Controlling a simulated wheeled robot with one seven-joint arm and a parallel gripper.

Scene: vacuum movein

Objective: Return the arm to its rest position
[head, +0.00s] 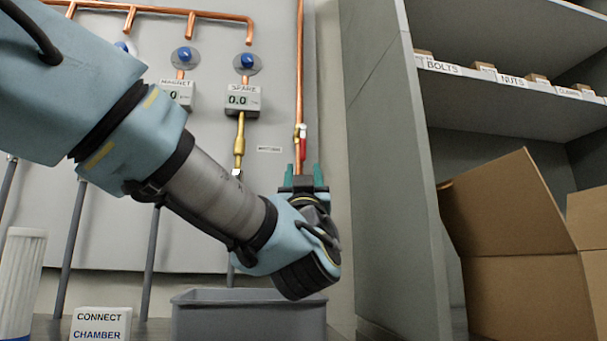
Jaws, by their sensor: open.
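My arm reaches in from the upper left in the head view. My gripper (304,172) points up and away, toward the wall panel. Its two teal fingers stand apart, and I see nothing between them except the pipe and wall behind. The wrist hangs above a grey bin (248,318), apart from it as far as I can tell. The lower part of the gripper is partly hidden by the wrist.
A grey panel with copper pipes, blue knobs and a "SPARE" gauge (243,99) is behind. A shelf unit (390,170) and open cardboard box (520,250) stand right. A "CONNECT CHAMBER" sign (101,324) and white ribbed cylinder (22,283) stand lower left.

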